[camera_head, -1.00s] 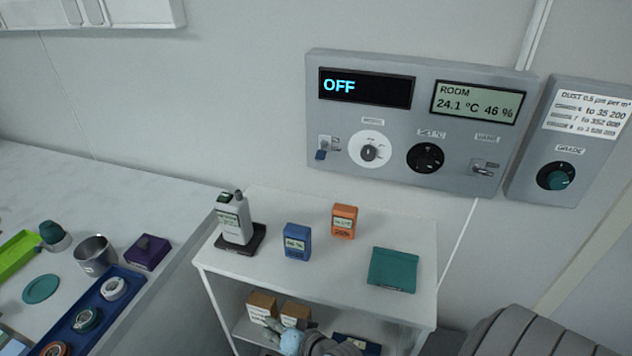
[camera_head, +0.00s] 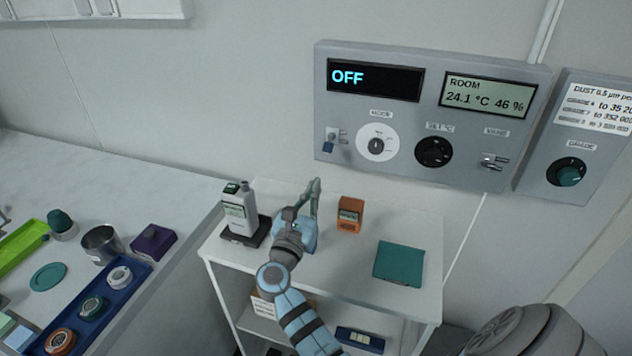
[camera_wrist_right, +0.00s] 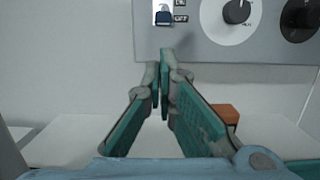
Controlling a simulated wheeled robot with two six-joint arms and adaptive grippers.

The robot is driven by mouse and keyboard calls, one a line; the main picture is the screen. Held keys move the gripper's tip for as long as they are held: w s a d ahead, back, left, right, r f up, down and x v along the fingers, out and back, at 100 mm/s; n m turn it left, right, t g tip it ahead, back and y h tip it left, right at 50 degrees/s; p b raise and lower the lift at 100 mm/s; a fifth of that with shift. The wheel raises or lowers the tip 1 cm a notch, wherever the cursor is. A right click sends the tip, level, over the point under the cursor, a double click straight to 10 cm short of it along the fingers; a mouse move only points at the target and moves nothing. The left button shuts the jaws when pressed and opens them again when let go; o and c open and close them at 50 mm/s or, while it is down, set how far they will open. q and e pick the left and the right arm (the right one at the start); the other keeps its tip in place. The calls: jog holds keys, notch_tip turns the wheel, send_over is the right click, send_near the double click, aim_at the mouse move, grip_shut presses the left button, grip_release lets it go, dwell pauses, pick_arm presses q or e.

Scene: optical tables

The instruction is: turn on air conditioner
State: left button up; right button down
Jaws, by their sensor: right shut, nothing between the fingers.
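The grey air conditioner panel (camera_head: 400,165) is on the wall, and its dark display (camera_head: 375,80) reads OFF. At its lower left is a switch with a blue lever (camera_head: 329,146), pointing down. The same blue lever (camera_wrist_right: 164,18) shows at the top of the right wrist view, beside ON and OFF labels, at the lower one. A white-ringed mode knob (camera_head: 377,146) and a black set-temperature knob (camera_head: 433,152) sit to its right. My right gripper (camera_head: 316,183) is shut and empty, below the switch and apart from it; its fingertips (camera_wrist_right: 164,56) point towards the panel. My left gripper is not in view.
A white shelf unit (camera_head: 405,223) stands below the panel. A second panel with a grade knob (camera_head: 567,172) is at the right.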

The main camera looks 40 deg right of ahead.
aim_at(328, 147)
jog(key=p+x, duration=0.1)
jog(key=x, duration=0.7)
jog(key=shift+d, duration=0.25)
jog(key=shift+w, duration=0.15)
